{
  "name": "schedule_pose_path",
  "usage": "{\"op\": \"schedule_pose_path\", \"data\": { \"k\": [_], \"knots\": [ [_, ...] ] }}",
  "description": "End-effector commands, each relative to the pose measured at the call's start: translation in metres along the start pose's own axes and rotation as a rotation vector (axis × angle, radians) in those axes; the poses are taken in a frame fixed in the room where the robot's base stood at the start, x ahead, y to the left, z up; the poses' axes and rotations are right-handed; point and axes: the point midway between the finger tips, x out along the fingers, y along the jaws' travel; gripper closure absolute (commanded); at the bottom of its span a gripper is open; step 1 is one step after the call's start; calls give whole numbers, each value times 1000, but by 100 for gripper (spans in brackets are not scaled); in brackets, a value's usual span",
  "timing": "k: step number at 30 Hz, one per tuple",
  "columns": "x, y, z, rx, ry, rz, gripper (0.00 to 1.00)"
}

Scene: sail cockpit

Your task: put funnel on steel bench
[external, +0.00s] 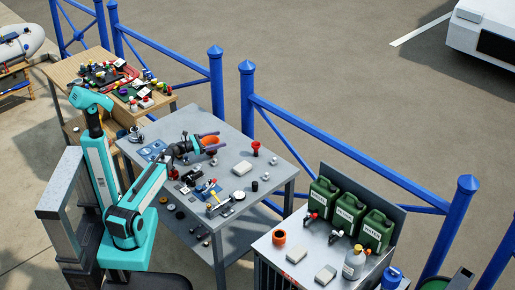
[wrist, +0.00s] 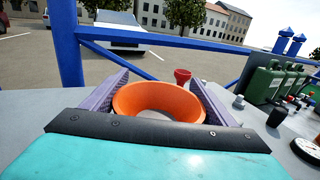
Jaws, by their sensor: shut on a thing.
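The orange funnel (external: 211,142) is between the two purple fingers of my gripper (external: 207,144), which is shut on it. In the wrist view the funnel (wrist: 160,90) shows its wide round mouth facing up, roughly level. The fingers lie along its left and right sides. Its lower part is hidden by my gripper body. The funnel is over the far part of the grey steel bench (external: 235,125). Whether its bottom touches the bench top cannot be told.
A red cup-like object (wrist: 183,76) stands beyond the funnel. Several small parts and tools lie on the bench's near half. A second bench (external: 265,248) at right holds green canisters (external: 348,212). A wooden table (external: 70,68) is at left. A blue railing (external: 340,145) runs behind.

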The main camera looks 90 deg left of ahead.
Motion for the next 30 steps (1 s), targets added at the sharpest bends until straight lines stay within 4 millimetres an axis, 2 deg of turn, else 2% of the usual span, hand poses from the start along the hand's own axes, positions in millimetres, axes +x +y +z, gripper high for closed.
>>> {"op": "schedule_pose_path", "data": {
  "k": [15,16,18,30],
  "knots": [
    [0,0,-5,0,0,0,48],
    [0,0,-4,1,0,0,16],
    [0,0,-4,0,0,0,4],
    [0,0,-5,0,0,0,2]
  ]
}}
